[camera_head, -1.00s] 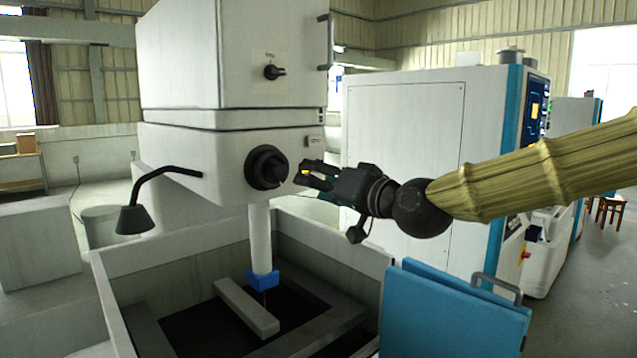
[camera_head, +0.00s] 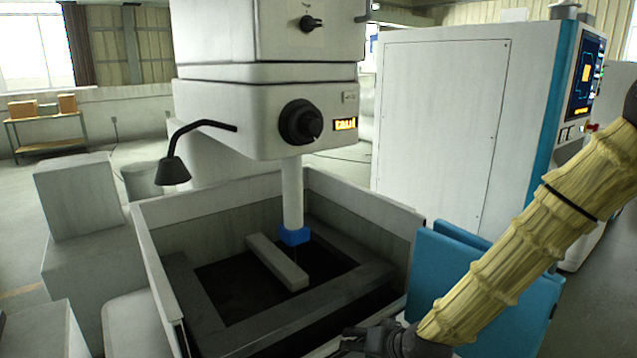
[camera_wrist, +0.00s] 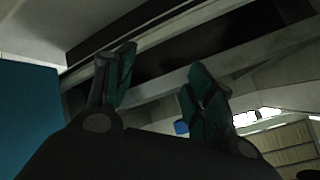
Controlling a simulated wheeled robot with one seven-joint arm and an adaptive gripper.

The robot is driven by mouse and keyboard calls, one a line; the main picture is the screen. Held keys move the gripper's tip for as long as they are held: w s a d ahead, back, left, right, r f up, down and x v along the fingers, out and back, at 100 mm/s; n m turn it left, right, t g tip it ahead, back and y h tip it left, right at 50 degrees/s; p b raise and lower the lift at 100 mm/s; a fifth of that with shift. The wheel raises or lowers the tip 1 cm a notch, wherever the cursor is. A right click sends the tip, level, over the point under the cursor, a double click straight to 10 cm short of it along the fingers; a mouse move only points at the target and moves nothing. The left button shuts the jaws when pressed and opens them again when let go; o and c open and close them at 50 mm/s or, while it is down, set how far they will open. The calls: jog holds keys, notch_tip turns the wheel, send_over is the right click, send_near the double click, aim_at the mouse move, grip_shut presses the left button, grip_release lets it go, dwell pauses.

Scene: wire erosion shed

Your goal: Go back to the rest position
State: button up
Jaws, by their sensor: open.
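My gripper (camera_wrist: 160,95) is open and empty in the wrist view, its two dark fingers spread apart with teal pads. In the head view only its dark body shows at the bottom edge, in front of the tank's near right corner, below my yellow-sleeved arm. The wire erosion machine's head (camera_head: 265,110) stands clear of the gripper. Its black knob (camera_head: 300,122) has a small lit orange display beside it. The fingertips are hidden or too small to tell in the head view.
The open tank (camera_head: 160,265) holds a dark frame and a pale bar (camera_head: 278,262) below the blue nozzle (camera_head: 294,236). Blue panels (camera_head: 450,270) stand at the tank's right, close to my arm. A white cabinet (camera_head: 440,120) stands behind. Open floor lies at far right.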

jog(key=s+d+f+g+h, duration=0.1)
jog(key=s+d+f+g, duration=0.1)
jog(key=s+f, duration=0.65)
jog(key=s+d+f+g+h, duration=0.1)
jog(key=s+d+f+g, duration=0.15)
jog(key=s+f, duration=0.6)
jog(key=s+d+f+g+h, duration=0.1)
jog(key=s+d+f, duration=0.1)
jog(key=s+f, duration=0.2)
jog(key=s+d+f+g+h, duration=0.1)
jog(key=s+d+f, duration=0.2)
jog(key=s, duration=0.6)
jog(key=s+d+f+n+g+h, duration=0.1)
jog(key=s+d+f, duration=0.2)
jog(key=s+f, duration=0.3)
jog(key=shift+s+d+f+g+b, duration=0.15)
jog(key=shift+f+g+b, duration=0.2)
jog(key=shift+f, duration=0.15)
